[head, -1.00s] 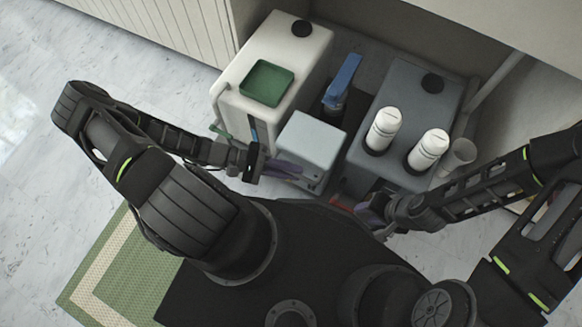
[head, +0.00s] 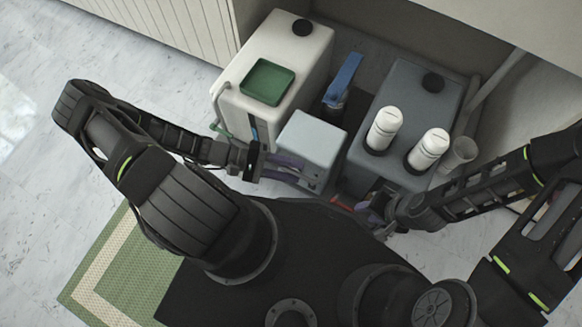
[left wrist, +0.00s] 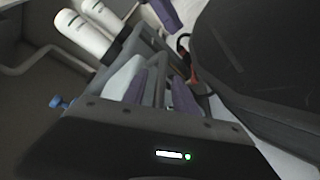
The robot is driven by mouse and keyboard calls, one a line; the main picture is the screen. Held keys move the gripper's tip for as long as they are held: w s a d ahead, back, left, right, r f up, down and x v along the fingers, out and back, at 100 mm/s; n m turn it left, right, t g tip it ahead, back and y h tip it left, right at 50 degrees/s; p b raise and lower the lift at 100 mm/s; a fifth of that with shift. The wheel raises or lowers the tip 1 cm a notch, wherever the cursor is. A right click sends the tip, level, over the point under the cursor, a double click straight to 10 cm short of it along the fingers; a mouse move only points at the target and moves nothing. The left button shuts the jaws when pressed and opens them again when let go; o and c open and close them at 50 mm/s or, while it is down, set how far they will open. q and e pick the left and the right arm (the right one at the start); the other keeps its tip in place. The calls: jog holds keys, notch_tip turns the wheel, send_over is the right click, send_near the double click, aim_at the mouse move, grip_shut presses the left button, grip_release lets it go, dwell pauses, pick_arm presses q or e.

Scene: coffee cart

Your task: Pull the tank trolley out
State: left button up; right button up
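The trolley's load stands in the bay under the counter: a white tank (head: 285,50) on the left, a grey tank (head: 400,90) on the right and a small pale grey box (head: 312,140) between them. My left gripper (head: 285,169) is at the box's near left side, its purple fingers apart. In the left wrist view, grey bars of a frame (left wrist: 160,85) show between those fingers; contact is unclear. My right gripper (head: 370,206) is low in front of the grey tank, near a red part (head: 342,203). Its grip is too small to judge. The trolley's base is mostly hidden.
A green tray (head: 267,82) lies on the white tank. Two white bottles (head: 383,128) stand on the grey tank. A blue-topped item (head: 345,78) is between the tanks. A pale cup (head: 458,155) is at right. Floor is free at left, beside a green mat (head: 125,255).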

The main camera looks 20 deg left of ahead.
pick_arm(q)
jog(key=shift+p+v, duration=0.5)
jog(key=shift+v, duration=3.45)
